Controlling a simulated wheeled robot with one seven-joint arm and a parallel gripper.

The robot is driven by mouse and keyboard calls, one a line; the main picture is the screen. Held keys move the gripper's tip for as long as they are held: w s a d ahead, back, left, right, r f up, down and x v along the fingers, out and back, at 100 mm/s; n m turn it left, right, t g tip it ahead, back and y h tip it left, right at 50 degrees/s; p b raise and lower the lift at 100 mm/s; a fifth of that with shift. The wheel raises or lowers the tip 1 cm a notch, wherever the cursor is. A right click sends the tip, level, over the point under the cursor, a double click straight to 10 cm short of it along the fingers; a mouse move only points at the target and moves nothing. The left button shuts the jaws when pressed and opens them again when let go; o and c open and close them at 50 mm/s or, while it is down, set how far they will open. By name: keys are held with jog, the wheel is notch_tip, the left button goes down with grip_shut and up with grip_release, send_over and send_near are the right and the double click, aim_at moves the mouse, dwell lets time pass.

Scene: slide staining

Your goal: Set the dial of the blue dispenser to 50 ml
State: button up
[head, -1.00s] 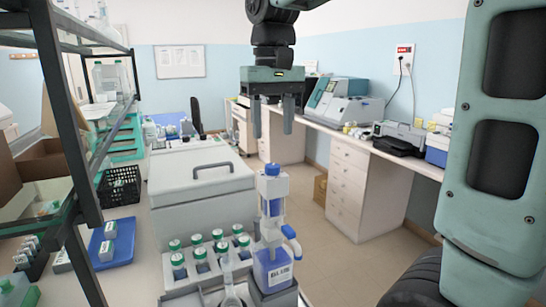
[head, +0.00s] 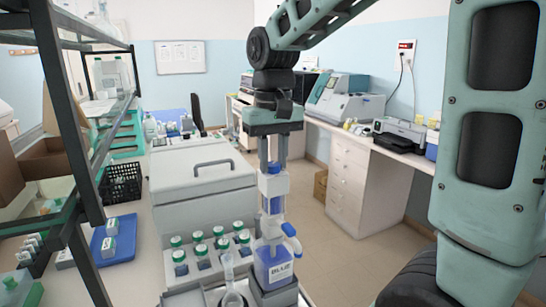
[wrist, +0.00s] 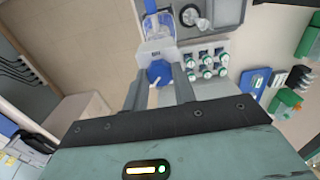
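The blue dispenser (head: 276,268) stands upright at the front of the bench, a clear bottle of blue liquid labelled "BLUE" with a blue spout on its right. Its blue dial (wrist: 158,73) is on top and has a pale pointer mark; the setting is too small to read. My gripper (head: 273,168) points down over the dispenser top. In the wrist view its two fingers are apart, one on each side of the dial, with a gap visible around it. Whether the fingertips reach down to the dial's level is hard to tell.
Several green-capped bottles (head: 198,238) stand just left of the dispenser, with a clear funnel-like vessel (head: 230,285) in front. A white lidded box (head: 203,185) stands behind. A dark shelf frame (head: 75,130) is at the left. Open floor (head: 350,240) lies right.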

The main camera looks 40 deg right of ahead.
aim_at(273, 164)
jog(key=shift+m, duration=0.4)
jog(key=m+p, duration=0.1)
jog(key=m, duration=0.2)
jog(key=shift+r+m, duration=0.1)
jog(key=shift+m, duration=0.3)
jog(key=m+p, duration=0.1)
jog(key=m, duration=0.3)
jog(key=shift+m, duration=0.3)
jog(key=o, duration=1)
notch_tip(273, 164, up, 17)
jog(key=b, duration=0.1)
jog(key=shift+r+b, duration=0.15)
jog(key=shift+b, duration=0.2)
